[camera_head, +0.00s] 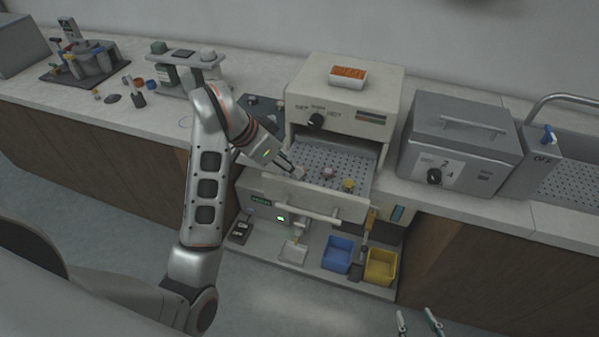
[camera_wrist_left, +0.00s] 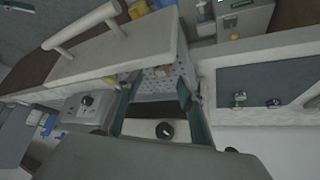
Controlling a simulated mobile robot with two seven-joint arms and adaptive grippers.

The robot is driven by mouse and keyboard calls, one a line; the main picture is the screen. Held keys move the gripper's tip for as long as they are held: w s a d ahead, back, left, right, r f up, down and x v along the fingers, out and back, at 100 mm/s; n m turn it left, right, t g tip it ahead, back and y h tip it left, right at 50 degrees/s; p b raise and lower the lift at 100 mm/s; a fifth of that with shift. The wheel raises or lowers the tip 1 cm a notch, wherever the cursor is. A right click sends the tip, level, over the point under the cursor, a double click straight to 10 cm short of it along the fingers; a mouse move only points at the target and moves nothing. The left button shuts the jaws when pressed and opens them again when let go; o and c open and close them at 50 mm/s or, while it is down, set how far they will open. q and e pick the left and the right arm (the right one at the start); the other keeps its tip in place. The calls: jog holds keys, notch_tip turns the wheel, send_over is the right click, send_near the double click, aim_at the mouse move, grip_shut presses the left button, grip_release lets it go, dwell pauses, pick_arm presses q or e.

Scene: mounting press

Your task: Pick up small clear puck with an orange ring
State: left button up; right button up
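A small pinkish-orange puck (camera_head: 328,172) sits on the perforated floor of the pulled-out drawer (camera_head: 331,205); it may be the clear puck with the orange ring, but it is too small to be sure. A similar small piece (camera_wrist_left: 162,69) shows in the left wrist view, beyond and between the fingers. My left gripper (camera_head: 291,167) is over the drawer's left part, to the left of the pinkish puck. Its fingers (camera_wrist_left: 158,95) stand apart in the left wrist view, with nothing between them. My right gripper (camera_head: 415,313) shows two separated fingertips at the bottom edge, empty.
A yellow puck (camera_head: 348,185) lies right of the pinkish one in the drawer. The oven-like box (camera_head: 345,92) stands above the drawer. A grey box (camera_head: 462,138) is at right. Blue (camera_head: 338,254) and yellow (camera_head: 381,266) bins stand on the shelf below.

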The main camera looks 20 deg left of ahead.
pick_arm(q)
jog(key=shift+x, duration=2.3)
jog(key=shift+w+r, duration=0.1)
jog(key=shift+w, duration=0.1)
jog(key=c, duration=1)
jog(key=shift+r, duration=0.1)
